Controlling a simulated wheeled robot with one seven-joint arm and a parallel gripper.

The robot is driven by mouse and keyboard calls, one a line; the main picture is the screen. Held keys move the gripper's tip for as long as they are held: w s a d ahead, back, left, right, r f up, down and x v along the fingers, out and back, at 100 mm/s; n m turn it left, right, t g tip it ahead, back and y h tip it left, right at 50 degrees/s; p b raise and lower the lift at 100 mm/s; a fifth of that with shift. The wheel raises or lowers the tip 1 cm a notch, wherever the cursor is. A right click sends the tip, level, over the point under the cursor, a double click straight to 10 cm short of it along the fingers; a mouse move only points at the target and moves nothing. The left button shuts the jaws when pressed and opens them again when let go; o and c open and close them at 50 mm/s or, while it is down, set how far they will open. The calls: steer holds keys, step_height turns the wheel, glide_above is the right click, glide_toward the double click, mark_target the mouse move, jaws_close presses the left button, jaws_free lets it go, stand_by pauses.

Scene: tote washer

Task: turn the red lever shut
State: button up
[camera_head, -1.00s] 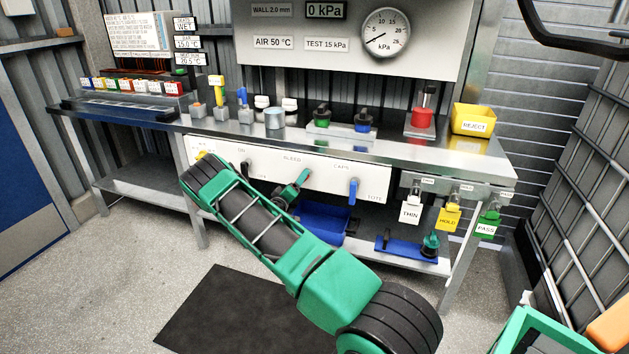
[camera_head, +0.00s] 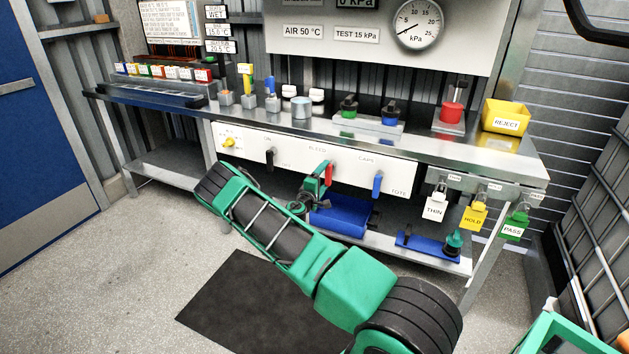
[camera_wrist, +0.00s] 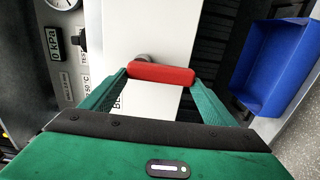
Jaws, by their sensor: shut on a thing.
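The red lever (camera_head: 329,174) is on the white panel (camera_head: 375,171) under the bench top, by the word BLEED. It hangs down in the head view. In the wrist view the red lever (camera_wrist: 161,74) lies crosswise between my two green fingers, with its dark pivot behind it. My gripper (camera_head: 322,172) is shut on the lever, and it also shows in the wrist view (camera_wrist: 160,80). Part of the lever is hidden by my gripper in the head view.
A black lever (camera_head: 269,158) is to the left and a blue lever (camera_head: 377,183) to the right. A yellow knob (camera_head: 229,142) is at the panel's left. A blue bin (camera_head: 342,217) sits below. Tags (camera_head: 434,207) hang at the right. The gauge (camera_head: 418,25) reads low.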

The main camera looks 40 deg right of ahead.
steer(key=shift+w+a+f, duration=0.2)
steer(key=shift+a+f, duration=0.05)
steer(key=shift+a, duration=0.1)
steer(key=o, duration=1.5)
steer(key=shift+s+d+r, duration=0.1)
steer(key=shift+s+d, duration=0.05)
steer(key=shift+d, duration=0.05)
steer(key=v, duration=1.1)
steer(key=shift+d, duration=0.1)
